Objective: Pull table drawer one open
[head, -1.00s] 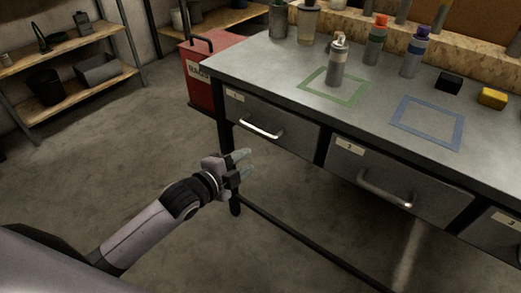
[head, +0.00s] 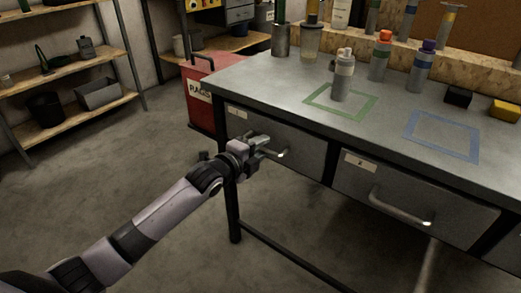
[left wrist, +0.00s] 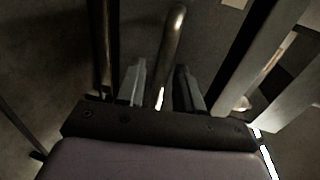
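Drawer one (head: 301,148) is the left drawer of the metal table and appears shut, flush with the frame. Its small label (head: 237,113) is at its upper left. My left gripper (head: 266,146) is at the drawer's bar handle (head: 284,154), covering the handle's left part. In the left wrist view the handle (left wrist: 172,42) runs between the two fingers of my gripper (left wrist: 160,78). The fingers stand apart, with a gap visible beside the bar, so the gripper is open around the handle. My right gripper is out of view.
Drawer two (head: 395,197) with its own handle is to the right. The tabletop (head: 270,85) bears bottles, a green square and a blue square. A red rags bin (head: 203,92) stands behind the table's left end. The floor at left is clear.

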